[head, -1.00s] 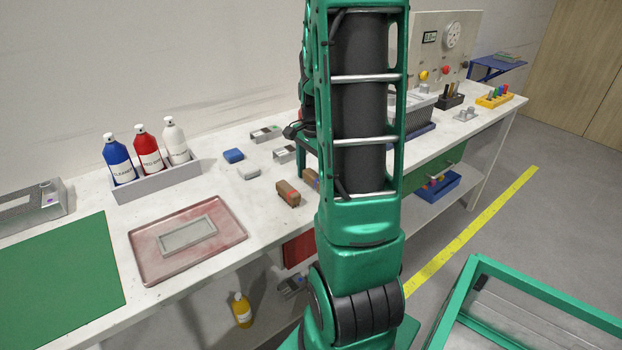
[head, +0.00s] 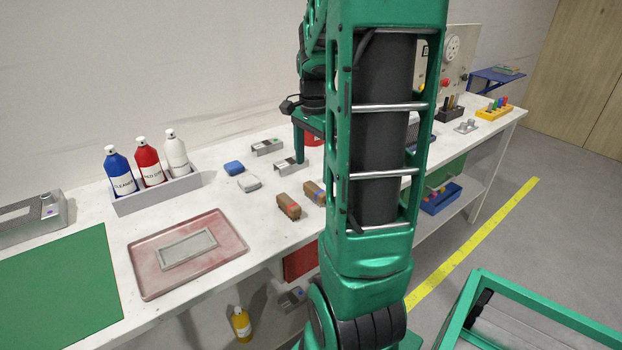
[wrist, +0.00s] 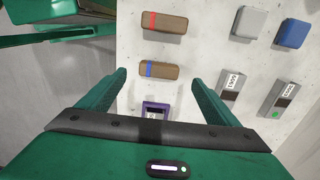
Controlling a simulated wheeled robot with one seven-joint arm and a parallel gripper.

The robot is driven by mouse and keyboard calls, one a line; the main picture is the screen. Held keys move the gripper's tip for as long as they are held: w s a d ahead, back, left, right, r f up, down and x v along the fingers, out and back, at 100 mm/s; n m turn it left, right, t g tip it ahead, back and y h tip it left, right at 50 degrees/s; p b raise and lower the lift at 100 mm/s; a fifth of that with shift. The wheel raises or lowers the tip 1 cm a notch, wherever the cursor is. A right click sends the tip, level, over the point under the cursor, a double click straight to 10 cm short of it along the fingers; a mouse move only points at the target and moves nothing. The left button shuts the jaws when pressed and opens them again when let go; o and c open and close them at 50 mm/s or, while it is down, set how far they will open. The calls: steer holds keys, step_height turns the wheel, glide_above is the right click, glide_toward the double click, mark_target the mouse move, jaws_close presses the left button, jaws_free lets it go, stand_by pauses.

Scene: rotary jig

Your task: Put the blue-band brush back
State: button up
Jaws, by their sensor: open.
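The blue-band brush (wrist: 158,69) is a brown block with a blue band, lying on the white bench. In the wrist view it lies between and just beyond my open fingertips. My gripper (wrist: 157,79) is open and empty. In the head view the brush (head: 313,191) is partly hidden by my arm. The similar red-band brush (wrist: 165,23) lies beside it and also shows in the head view (head: 289,207). Two grey metal holders with labels, one (wrist: 231,84) nearer and one (wrist: 280,94) farther right, stand right of the brush in the wrist view.
A purple-framed item (wrist: 156,108) sits between my fingers' bases, partly covered by the gripper bar. A grey block (wrist: 248,22) and a blue block (wrist: 291,33) lie nearby. A bottle rack (head: 158,193) and a reddish tray (head: 140,255) stand left on the bench.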

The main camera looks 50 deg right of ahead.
steer(key=shift+r, duration=0.75)
steer(key=s+a+f+n, duration=0.2)
steer(key=s+a+n, duration=1.2)
steer(key=a, duration=0.2)
steer(key=shift+s, duration=0.15)
steer(key=shift+a, duration=0.1)
